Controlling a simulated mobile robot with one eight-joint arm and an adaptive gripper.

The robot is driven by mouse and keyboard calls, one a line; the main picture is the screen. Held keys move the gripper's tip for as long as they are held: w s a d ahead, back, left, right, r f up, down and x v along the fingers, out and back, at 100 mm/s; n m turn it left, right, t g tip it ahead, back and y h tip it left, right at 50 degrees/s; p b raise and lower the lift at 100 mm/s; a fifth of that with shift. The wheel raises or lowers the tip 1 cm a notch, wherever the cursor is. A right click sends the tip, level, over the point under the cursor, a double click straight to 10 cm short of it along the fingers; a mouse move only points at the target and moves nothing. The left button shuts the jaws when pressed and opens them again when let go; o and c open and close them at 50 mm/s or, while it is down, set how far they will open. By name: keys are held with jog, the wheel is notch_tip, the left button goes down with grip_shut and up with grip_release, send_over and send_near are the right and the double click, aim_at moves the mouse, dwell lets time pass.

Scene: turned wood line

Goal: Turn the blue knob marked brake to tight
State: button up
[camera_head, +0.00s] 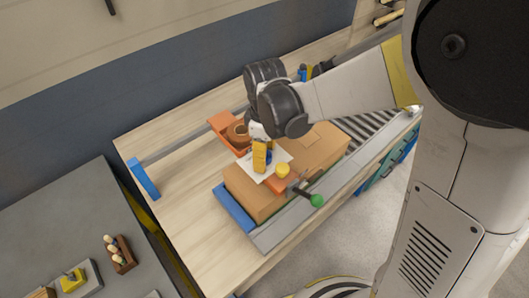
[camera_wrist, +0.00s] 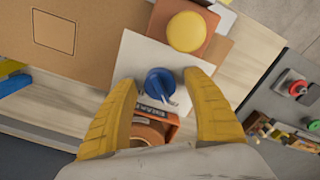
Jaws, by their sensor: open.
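The blue knob (camera_wrist: 160,84) sits on a white plate (camera_wrist: 128,58) in the wrist view, with a small pointer at its lower right. A dark label strip (camera_wrist: 154,116) lies beside it; its writing is too small to read surely. My gripper (camera_wrist: 163,80) has its yellow fingers apart, one on each side of the knob and not visibly touching it. In the head view my gripper (camera_head: 262,158) is over the white plate (camera_head: 278,163), and only a bit of the blue knob (camera_head: 269,156) shows behind a finger.
A yellow button (camera_wrist: 186,31) on an orange block is close to the knob. An orange holder with a brown ring (camera_head: 237,133) stands behind my gripper. A lever with a green ball (camera_head: 316,200) sticks out in front. A cardboard box (camera_head: 318,145) lies under the plate.

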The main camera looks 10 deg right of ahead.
jog(key=c, duration=1.2)
jog(key=m+b, duration=0.1)
jog(key=m, duration=0.3)
jog(key=shift+m, duration=0.3)
jog(key=m, duration=0.4)
jog(key=shift+m, duration=0.3)
jog(key=m+b, duration=0.1)
jog(key=m, duration=0.3)
jog(key=shift+m, duration=2.4)
